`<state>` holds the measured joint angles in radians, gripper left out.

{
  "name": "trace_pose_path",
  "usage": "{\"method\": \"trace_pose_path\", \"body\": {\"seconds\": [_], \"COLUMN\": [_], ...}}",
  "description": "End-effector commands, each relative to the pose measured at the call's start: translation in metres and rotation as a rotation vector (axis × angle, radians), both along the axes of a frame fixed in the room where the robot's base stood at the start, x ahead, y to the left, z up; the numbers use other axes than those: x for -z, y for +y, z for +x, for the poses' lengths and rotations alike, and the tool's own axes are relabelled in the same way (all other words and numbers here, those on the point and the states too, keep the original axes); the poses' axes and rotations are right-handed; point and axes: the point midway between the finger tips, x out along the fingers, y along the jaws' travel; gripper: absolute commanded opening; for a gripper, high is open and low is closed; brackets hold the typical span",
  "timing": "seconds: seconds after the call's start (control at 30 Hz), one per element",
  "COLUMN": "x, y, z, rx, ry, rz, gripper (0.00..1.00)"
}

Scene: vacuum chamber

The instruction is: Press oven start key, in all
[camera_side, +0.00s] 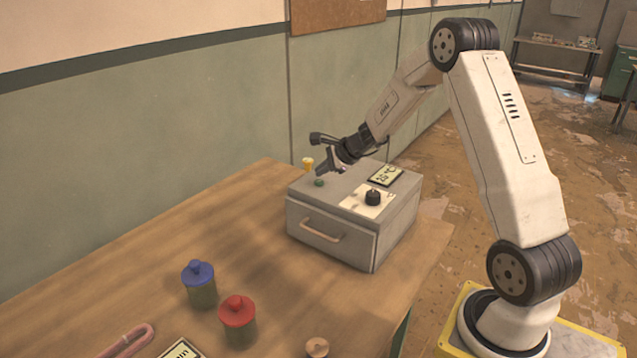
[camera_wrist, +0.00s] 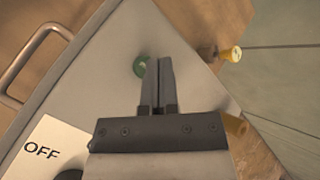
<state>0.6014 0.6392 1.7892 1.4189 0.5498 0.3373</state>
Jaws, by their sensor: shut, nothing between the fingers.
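The oven is a grey metal box (camera_side: 335,220) with a front handle (camera_side: 322,230), standing on the wooden table. A small green key (camera_side: 319,183) sits on its top near the front left corner; it also shows in the wrist view (camera_wrist: 141,66). My gripper (camera_side: 320,172) is shut and empty, pointing down over the oven top close to the green key. In the wrist view the fingertips (camera_wrist: 158,60) lie just right of the key, partly overlapping its edge. I cannot tell whether they touch it. A black knob (camera_side: 373,198) sits on a white plate, with "OFF" (camera_wrist: 42,152) readable in the wrist view.
A display (camera_side: 387,176) is on the oven top. A small yellow-topped object (camera_side: 308,162) stands behind the oven. A blue-lidded jar (camera_side: 199,285), a red-lidded jar (camera_side: 238,318) and a pink tube (camera_side: 128,340) are at the front. The table (camera_side: 130,255) left of the oven is clear.

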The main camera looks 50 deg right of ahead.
Motion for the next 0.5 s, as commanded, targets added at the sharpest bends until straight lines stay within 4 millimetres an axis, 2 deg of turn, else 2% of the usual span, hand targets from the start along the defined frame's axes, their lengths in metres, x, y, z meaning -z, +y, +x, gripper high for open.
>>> {"method": "trace_pose_path", "body": {"seconds": [0.5], "x": [0.0085], "y": [0.0], "z": [0.0], "rx": [0.0], "ry": [0.0], "rz": [0.0], "gripper": [0.0]}}
